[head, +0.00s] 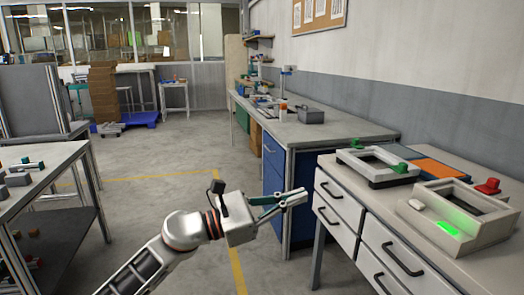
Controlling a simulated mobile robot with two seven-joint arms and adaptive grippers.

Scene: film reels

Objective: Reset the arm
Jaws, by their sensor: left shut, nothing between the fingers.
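My left arm comes in from the bottom left, and its gripper (291,199) points to the right over the floor, just short of the drawer fronts of the near right workbench. The gripper is shut and empty. My right gripper is not in view.
A blue-sided bench (349,134) stands behind. A table (48,157) is at left. Open floor (150,160) lies between.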

